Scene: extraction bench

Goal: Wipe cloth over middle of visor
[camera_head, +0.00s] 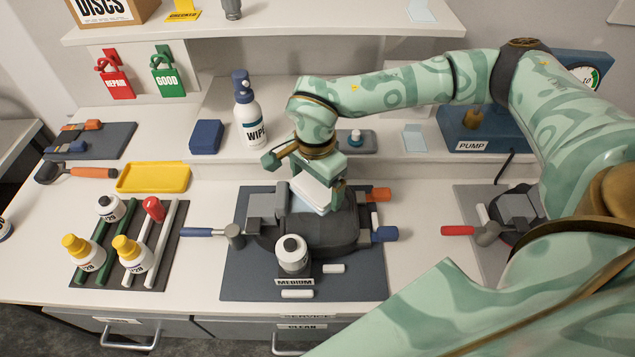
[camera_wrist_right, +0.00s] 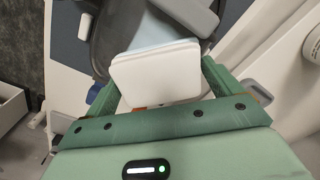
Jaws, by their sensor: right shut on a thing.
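My right gripper (camera_head: 318,192) is shut on a white pad-like block with a pale blue layer, which I take to be the cloth (camera_head: 312,193). In the right wrist view the white pad (camera_wrist_right: 155,75) sits between the green fingers (camera_wrist_right: 162,85). The dark grey rounded piece, apparently the visor (camera_head: 335,232), lies on a blue-grey mat (camera_head: 250,270) under the gripper. The cloth is over its upper middle; the pale blue layer (camera_wrist_right: 165,32) overlaps the dark surface (camera_wrist_right: 115,30) in the wrist view. I cannot tell whether they touch. My left gripper is not in view.
A white bottle (camera_head: 292,252) stands in front of the visor, by the MEDIUM label. A grey clamp-like block (camera_head: 266,206) and a blue-handled tool (camera_head: 215,233) are at its left. A WIPE spray bottle (camera_head: 248,118) stands behind. A bottle rack (camera_head: 125,245) is farther left.

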